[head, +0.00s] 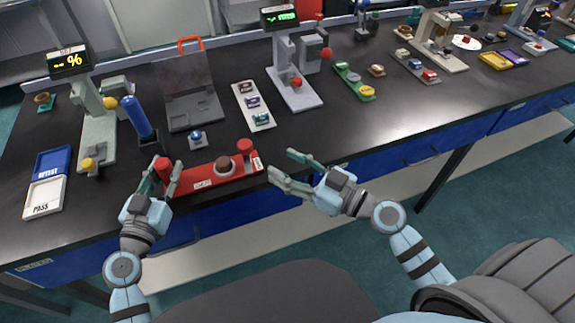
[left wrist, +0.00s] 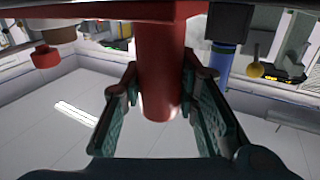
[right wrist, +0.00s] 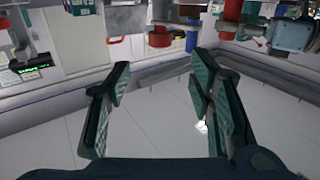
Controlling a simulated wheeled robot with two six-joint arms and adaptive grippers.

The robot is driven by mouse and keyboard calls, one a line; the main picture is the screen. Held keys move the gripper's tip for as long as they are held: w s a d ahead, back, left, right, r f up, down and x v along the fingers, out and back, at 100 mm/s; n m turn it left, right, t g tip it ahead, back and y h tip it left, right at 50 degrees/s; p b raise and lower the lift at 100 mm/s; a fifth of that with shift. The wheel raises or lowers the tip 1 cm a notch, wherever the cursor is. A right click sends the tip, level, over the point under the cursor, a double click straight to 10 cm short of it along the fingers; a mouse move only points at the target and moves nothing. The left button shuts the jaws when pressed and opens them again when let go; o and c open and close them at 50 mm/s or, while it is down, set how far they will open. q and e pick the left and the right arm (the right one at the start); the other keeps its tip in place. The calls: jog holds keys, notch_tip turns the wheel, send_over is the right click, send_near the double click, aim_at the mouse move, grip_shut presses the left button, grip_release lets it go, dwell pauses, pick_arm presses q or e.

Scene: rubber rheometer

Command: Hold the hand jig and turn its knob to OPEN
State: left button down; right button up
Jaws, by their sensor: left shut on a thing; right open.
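The hand jig (head: 205,178) is a red bar near the table's front edge, with a red post (head: 163,168) at its left end, a brown and white round piece near the middle and a red knob (head: 245,147) at its right end. My left gripper (head: 163,172) is shut around the post, which shows between its fingers in the left wrist view (left wrist: 160,75). My right gripper (head: 280,165) is open and empty, just right of the jig and apart from it. The knob also shows in the right wrist view (right wrist: 160,38). The label lettering is too small to read.
A blue-handled tool (head: 137,118) and a small block with a blue knob (head: 196,138) stand behind the jig. A blue and white tray (head: 45,195) lies at left. A grey hinged plate (head: 192,108) and gauge stands are further back. Bare tabletop lies right of the jig.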

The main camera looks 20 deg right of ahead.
aim_at(251, 147)
jog(key=x, duration=1)
jog(key=shift+w+a+f, duration=0.1)
jog(key=shift+w+a, duration=0.15)
jog(key=shift+w, duration=0.05)
grip_shut()
jog(key=shift+d+n+g+y, duration=0.15)
jog(key=shift+n+g+y, duration=0.85)
jog(key=shift+y, duration=0.2)
